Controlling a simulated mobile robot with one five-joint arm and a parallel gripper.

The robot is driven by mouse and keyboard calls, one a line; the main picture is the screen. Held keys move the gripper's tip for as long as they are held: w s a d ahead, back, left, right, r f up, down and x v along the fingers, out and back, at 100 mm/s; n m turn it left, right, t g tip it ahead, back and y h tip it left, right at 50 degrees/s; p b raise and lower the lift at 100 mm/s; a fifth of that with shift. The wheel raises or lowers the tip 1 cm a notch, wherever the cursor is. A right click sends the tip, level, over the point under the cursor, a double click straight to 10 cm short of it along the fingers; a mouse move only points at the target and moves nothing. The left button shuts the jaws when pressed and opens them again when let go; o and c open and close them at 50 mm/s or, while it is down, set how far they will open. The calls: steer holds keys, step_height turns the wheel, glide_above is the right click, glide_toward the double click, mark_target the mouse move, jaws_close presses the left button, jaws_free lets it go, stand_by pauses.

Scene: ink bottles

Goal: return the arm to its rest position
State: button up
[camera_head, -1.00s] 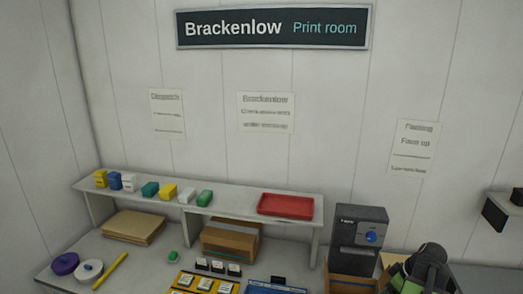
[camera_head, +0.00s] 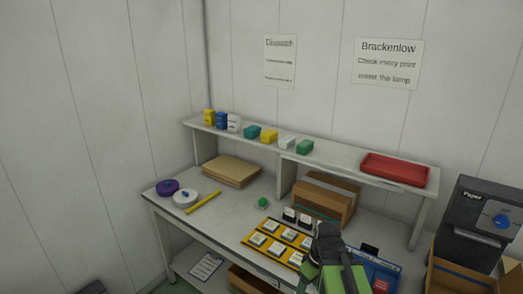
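My arm, green and dark grey, rises from the bottom edge right of the middle. Its dark end, my gripper (camera_head: 327,238), is in front of the table, overlapping the right end of the yellow tray (camera_head: 252,241) in the picture. I cannot make out its fingers, so I cannot tell whether it is open or shut, or whether it holds anything. The tray holds several white-topped square items. Small black-and-white items (camera_head: 290,214) stand behind it, partly hidden by my arm.
A shelf (camera_head: 340,161) above the table carries small coloured boxes and a red tray (camera_head: 395,169). A cardboard box (camera_head: 322,202) sits beneath it. A blue tray (camera_head: 381,272) is right of my arm. A dark machine (camera_head: 478,225) stands far right.

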steer(key=m, duration=0.2)
steer(key=s+m+h, duration=0.1)
steer(key=m, duration=0.2)
steer(key=f+m, duration=0.1)
steer(key=m, duration=0.2)
steer(key=shift+s+d+h, duration=0.2)
steer(key=shift+s+h, duration=0.1)
steer(key=shift+s, duration=0.05)
stand_by(0.5)
